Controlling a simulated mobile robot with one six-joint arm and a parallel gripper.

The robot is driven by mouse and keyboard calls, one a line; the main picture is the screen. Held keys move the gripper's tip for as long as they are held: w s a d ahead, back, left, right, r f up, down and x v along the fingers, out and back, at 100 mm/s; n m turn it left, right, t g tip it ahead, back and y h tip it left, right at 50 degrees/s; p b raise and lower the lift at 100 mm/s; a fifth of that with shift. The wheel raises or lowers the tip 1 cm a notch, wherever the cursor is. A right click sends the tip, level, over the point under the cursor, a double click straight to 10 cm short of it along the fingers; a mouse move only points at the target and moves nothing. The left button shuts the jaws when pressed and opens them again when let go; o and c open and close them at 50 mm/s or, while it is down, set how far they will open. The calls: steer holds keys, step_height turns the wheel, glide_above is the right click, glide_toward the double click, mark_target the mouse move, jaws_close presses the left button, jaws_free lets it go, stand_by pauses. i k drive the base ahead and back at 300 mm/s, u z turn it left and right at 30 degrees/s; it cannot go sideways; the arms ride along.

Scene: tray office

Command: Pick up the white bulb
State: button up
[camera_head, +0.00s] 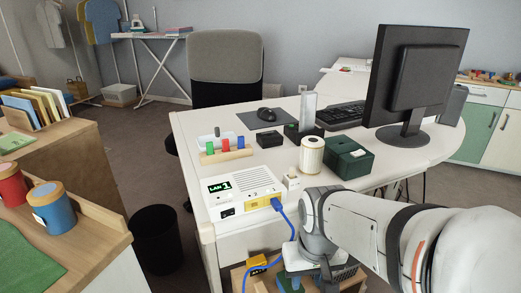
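I cannot clearly make out a white bulb in this view. A small white item (291,180) sits on the white desk's near edge, too small to tell what it is. A cream cylinder with a tan rim (311,157) stands just behind it. My arm comes in from the right, and my gripper (302,274) hangs low in front of the desk, below the small white item and apart from it. Its fingertips are hard to make out against the things below, so I cannot tell whether it is open or holds anything.
A white LAN box (241,191) with a blue cable (284,215) stands on the desk (190,150). Behind are colored blocks on a wooden stand (226,154), a green box (347,157) and a monitor (414,75). A black bin (157,238) stands at left; a low wooden surface (262,280) lies below.

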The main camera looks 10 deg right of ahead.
mark_target(292, 170)
steer(key=u, duration=2.15)
steer(key=k, duration=1.5)
steer(key=z, duration=0.75)
steer(key=i, duration=1)
steer(key=z, duration=0.05)
